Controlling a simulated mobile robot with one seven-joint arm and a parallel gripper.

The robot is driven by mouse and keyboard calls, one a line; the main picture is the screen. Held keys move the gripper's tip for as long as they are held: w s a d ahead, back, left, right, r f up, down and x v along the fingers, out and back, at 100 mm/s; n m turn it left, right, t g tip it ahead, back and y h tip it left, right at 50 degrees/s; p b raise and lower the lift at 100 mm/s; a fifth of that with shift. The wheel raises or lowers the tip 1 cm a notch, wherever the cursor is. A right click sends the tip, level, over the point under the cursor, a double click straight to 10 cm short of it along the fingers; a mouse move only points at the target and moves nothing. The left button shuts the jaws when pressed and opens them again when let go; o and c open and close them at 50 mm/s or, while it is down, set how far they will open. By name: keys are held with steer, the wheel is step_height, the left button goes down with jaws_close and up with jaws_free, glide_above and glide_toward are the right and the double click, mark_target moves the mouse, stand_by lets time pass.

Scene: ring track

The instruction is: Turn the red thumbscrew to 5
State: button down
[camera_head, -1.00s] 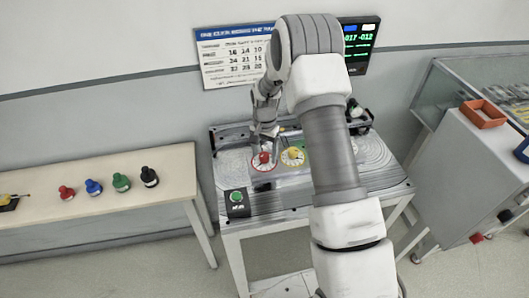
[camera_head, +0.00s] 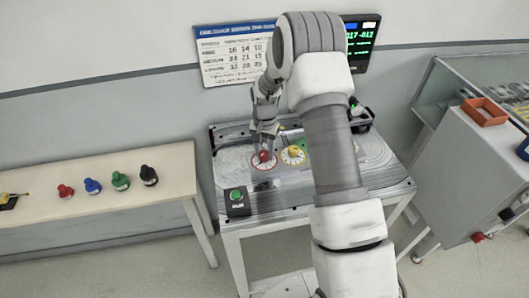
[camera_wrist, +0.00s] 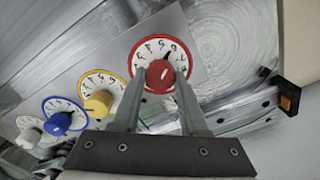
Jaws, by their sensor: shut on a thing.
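The red thumbscrew (camera_wrist: 160,76) sits in the middle of a white dial with a red rim (camera_wrist: 136,61) and printed numbers. In the wrist view my gripper (camera_wrist: 157,82) has one finger on each side of the red knob and is shut on it. A light mark shows on the knob; the number it points at is too small to read surely. In the head view the red thumbscrew (camera_head: 264,156) and its dial are at the left of the machine table, with my gripper (camera_head: 264,145) right above.
Yellow (camera_wrist: 99,103), blue (camera_wrist: 60,124) and white (camera_wrist: 29,130) knobs stand in a row beside the red one. A box with a green button (camera_head: 236,196) is at the table's front left corner. A side bench (camera_head: 100,210) holds several coloured knobs. A chart (camera_head: 235,55) hangs behind.

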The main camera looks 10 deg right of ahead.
mark_target(264, 152)
steer(key=shift+n+b, duration=1.15)
steer(key=shift+n, duration=1.05)
steer(key=shift+c, duration=2.2)
jaws_free()
step_height(264, 152, up, 18)
steer(key=shift+f+b, duration=0.25)
steer(key=shift+b, duration=0.05)
